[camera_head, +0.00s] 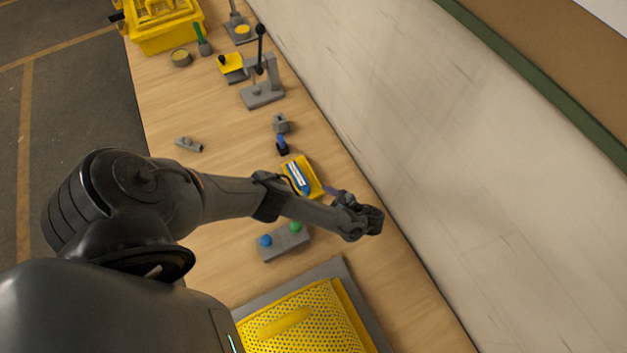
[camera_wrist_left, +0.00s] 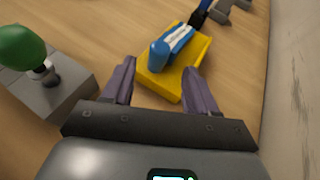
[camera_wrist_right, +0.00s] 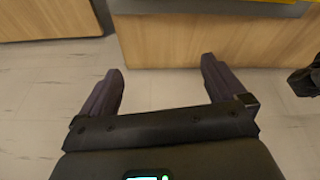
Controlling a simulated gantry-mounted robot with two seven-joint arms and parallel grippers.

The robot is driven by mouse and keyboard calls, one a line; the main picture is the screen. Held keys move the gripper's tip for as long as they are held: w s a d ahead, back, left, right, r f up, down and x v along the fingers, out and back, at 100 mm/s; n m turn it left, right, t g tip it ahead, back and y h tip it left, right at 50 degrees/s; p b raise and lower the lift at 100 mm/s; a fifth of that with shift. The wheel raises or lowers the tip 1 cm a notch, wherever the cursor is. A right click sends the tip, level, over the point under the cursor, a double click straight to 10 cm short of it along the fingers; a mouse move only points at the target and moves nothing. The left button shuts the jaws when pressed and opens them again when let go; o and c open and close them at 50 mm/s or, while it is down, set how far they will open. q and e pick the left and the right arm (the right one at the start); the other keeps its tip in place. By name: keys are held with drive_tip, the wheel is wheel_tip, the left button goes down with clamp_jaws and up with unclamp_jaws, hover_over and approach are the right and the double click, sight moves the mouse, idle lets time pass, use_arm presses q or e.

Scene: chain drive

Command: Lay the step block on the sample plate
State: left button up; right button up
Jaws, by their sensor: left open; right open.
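A small grey block (camera_head: 281,123) stands past the yellow tray (camera_head: 316,186) in the head view; it looks like the step block, but its steps are too small to make out. I cannot tell surely which piece is the sample plate; a grey base with a yellow disc (camera_head: 243,29) stands at the far end. My left gripper (camera_head: 372,220) is open and empty near the wall side, well short of the grey block. In the left wrist view, the left gripper (camera_wrist_left: 159,68) faces the yellow tray with a blue-and-white tube (camera_wrist_left: 172,46). My right gripper (camera_wrist_right: 162,66) is open and empty, over the floor beside the bench.
A grey box with blue and green knobs (camera_head: 283,243) lies near my left forearm. A yellow perforated guard (camera_head: 305,320) is nearest. Further along are a blue-and-black piece (camera_head: 282,146), a lever press (camera_head: 262,92) and a yellow crate (camera_head: 165,30). The wall (camera_head: 450,150) bounds the right side.

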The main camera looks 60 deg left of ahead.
use_arm(q)
drive_tip(key=p+v, duration=0.1)
drive_tip(key=v, duration=0.5)
drive_tip(key=shift+d, duration=0.15)
drive_tip(key=s+d+h+p, duration=0.1)
drive_tip(key=s+d+h, duration=0.1)
drive_tip(key=d, duration=0.3)
drive_tip(key=s+d+t+h+p, duration=0.1)
drive_tip(key=s+d+h, duration=0.1)
drive_tip(key=d, duration=0.3)
drive_tip(key=s+d+t+h+p, duration=0.1)
drive_tip(key=s+d+h+p, duration=0.1)
drive_tip(key=d, duration=0.3)
drive_tip(key=shift+s+d+r+h, duration=0.2)
drive_tip(key=shift+s+r+h, duration=0.1)
drive_tip(key=shift+s, duration=0.15)
wheel_tip(320, 180, up, 13)
drive_tip(key=s+d+n+t+h+p, duration=0.2)
drive_tip(key=s+n+t+h+p, duration=0.1)
drive_tip(key=n+h+p, duration=0.15)
drive_tip(key=s+a+r+n+t+p, duration=0.1)
drive_tip(key=a+r+n+t, duration=0.1)
drive_tip(key=r, duration=0.5)
drive_tip(key=a+r+n+t+h+p, duration=0.1)
drive_tip(key=a+r+n+t+p, duration=0.1)
drive_tip(key=a+r+n, duration=0.2)
wheel_tip(320, 180, up, 4)
drive_tip(key=shift+s+a+r, duration=0.15)
drive_tip(key=shift+s+a, duration=0.25)
drive_tip(key=shift+a, duration=0.7)
